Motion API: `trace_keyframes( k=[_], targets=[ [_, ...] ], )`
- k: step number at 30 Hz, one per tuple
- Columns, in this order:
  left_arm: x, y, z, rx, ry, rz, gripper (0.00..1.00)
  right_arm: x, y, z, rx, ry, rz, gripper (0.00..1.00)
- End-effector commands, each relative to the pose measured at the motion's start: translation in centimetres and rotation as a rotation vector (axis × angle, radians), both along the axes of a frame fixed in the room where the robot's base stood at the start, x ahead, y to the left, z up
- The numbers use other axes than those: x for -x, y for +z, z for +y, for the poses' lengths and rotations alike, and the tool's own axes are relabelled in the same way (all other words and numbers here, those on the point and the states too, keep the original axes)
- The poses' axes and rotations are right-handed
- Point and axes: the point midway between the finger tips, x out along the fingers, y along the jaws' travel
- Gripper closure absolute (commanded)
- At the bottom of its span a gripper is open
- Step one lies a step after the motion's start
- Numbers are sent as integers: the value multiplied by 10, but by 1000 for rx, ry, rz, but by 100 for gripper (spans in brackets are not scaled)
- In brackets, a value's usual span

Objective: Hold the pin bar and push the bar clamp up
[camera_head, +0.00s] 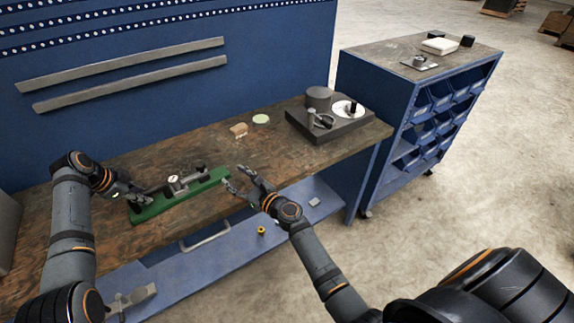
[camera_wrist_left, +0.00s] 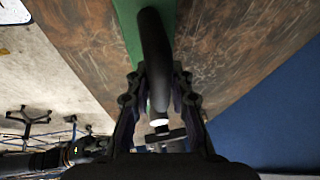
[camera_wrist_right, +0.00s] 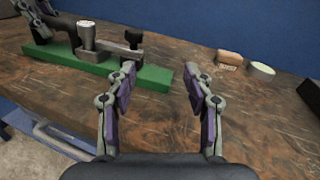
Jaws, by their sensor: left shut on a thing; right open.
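A green base (camera_head: 152,208) lies along the bench's front part and bears a dark and silver fixture. My left gripper (camera_head: 138,196) is at the base's left end. In the left wrist view its fingers are shut on a dark rounded bar (camera_wrist_left: 154,50), likely the pin bar. The fixture's silver post (camera_wrist_right: 87,35) and a black knob (camera_wrist_right: 133,38) show in the right wrist view; which part is the bar clamp I cannot tell. My right gripper (camera_wrist_right: 190,85) is open and empty, just off the base's right end, apart from the fixture.
A dark block with a grey cylinder (camera_head: 318,97) and a white disc stands at the bench's right. A tan piece (camera_head: 239,130) and a pale green round dish (camera_head: 261,119) lie near the back.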

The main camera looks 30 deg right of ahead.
Motion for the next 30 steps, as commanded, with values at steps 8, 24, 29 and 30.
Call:
trace_keyframes(
  k=[8, 24, 29, 30],
  targets=[
    [-1, 3, -1, 3, 0, -6, 100, -3, -17, -65, 317, -95, -79, 48],
    [-1, 3, -1, 3, 0, -5, 100, -3, -27, -176, 876, -229, -160, 48],
    [-1, 3, -1, 3, 0, -5, 100, -3, -27, -188, 938, -241, -164, 48],
    [-1, 3, -1, 3, 0, -5, 100, -3, -27, -189, 944, -242, -164, 48]
  ],
)
